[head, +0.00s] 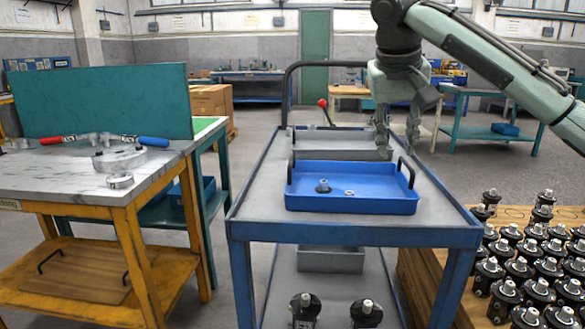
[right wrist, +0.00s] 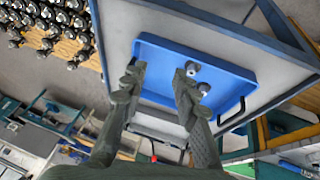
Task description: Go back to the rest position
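My right gripper (head: 397,138) hangs above the back right part of the blue-framed cart (head: 450,213), near the blue tray (head: 352,203). Its fingers point down and are spread apart with nothing between them. In the right wrist view my right gripper (right wrist: 158,92) also shows open and empty, with the blue tray (right wrist: 213,62) beyond the fingertips. Two small metal parts (head: 323,186) (head: 349,193) lie in the blue tray. My left gripper is not in view.
A grey bin (head: 340,152) stands behind the blue tray. A workbench (head: 60,185) with tools is at left. Several black and silver motors (head: 520,265) stand on a wooden pallet at right. Two more motors (head: 305,308) (head: 366,312) are on the cart's lower level. Floor is free between bench and cart.

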